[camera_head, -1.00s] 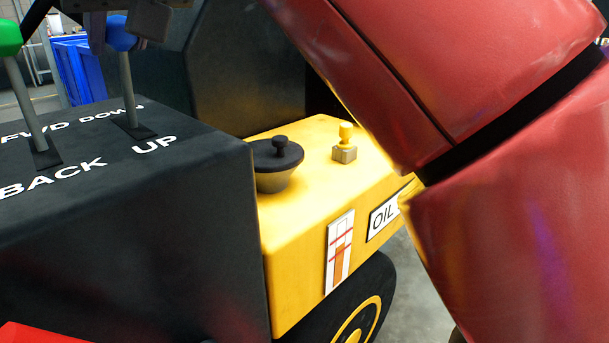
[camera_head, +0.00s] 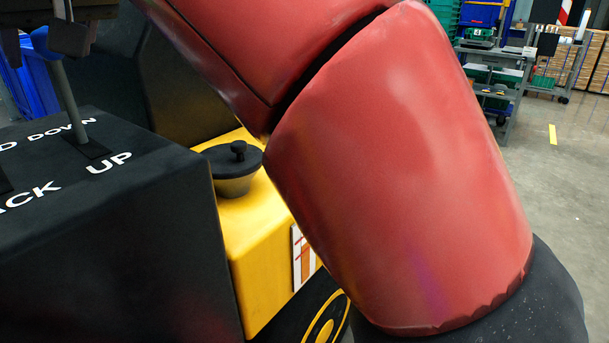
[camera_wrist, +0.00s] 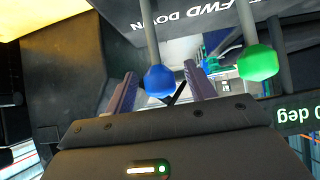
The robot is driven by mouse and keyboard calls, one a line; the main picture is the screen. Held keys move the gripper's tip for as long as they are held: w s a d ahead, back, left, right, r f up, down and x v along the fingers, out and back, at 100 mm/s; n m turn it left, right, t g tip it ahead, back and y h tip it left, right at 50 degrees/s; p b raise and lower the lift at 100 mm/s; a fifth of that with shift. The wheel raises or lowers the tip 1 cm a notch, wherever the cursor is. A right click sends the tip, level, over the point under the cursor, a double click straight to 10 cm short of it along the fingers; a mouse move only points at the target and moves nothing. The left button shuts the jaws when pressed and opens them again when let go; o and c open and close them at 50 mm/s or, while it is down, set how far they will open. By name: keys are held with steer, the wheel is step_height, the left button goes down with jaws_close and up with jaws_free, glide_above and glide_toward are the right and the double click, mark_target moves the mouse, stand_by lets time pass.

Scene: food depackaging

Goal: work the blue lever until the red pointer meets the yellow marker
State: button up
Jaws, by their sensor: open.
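The blue lever's ball knob (camera_wrist: 160,80) shows in the wrist view between the two fingers of my gripper (camera_wrist: 160,72). The fingers are apart, with a gap visible beside the knob. In the head view the grey shaft of the blue lever (camera_head: 68,95) rises from the black panel beside the words DOWN and UP. I see no red pointer or yellow marker in either view.
A green knob on a second lever (camera_wrist: 258,62) stands right of the blue one in the wrist view. Part of a "deg" readout (camera_wrist: 293,115) shows at the right edge. A yellow housing with a black cap (camera_head: 238,160) lies beyond the panel, partly behind my red arm.

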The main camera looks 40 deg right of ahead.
steer(key=p+v, duration=0.3)
steer(key=v, duration=0.5)
stand_by(0.4)
